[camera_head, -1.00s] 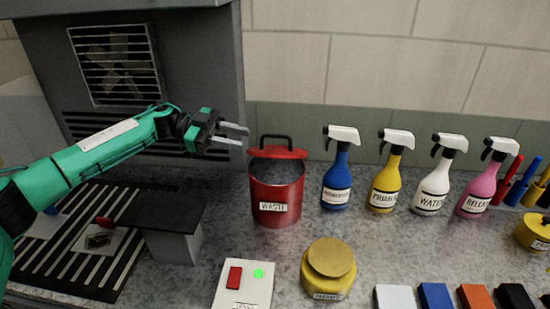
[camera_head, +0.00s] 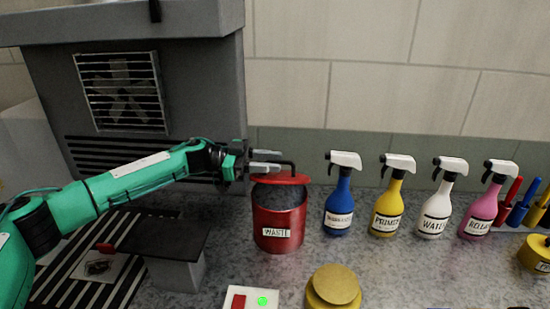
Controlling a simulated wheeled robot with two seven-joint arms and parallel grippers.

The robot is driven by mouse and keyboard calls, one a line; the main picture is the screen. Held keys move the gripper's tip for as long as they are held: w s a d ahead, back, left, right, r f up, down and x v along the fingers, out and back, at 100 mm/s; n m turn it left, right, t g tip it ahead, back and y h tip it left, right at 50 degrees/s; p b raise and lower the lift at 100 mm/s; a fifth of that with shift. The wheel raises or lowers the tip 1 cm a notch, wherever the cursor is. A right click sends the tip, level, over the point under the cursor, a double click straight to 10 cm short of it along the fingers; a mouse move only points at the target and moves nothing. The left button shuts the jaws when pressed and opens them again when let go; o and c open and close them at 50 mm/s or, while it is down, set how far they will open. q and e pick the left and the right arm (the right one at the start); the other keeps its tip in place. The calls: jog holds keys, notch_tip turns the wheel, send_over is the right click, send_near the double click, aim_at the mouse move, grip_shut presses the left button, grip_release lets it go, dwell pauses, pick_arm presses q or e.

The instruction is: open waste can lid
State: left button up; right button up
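The red waste can (camera_head: 278,222), labelled "WASTE", stands upright on the counter against the back wall. Its red lid (camera_head: 290,180) is tilted up at the back of the rim, and the dark inside shows in front of it. A black handle (camera_head: 292,168) stands up from the lid. My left gripper (camera_head: 267,160) is at the left of the handle, with its two fingers apart, one above the other. The handle's top bar appears level with the gap between the fingertips; I cannot tell whether they touch it. My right gripper is not in view.
Several spray bottles, the nearest a blue one (camera_head: 339,207), stand to the right of the can. A yellow round container (camera_head: 334,285) and a switch box (camera_head: 250,297) are in front. A grey vented cabinet (camera_head: 200,95) stands behind my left arm.

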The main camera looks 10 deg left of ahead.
pick_arm(q)
jog(key=shift+d, duration=0.65)
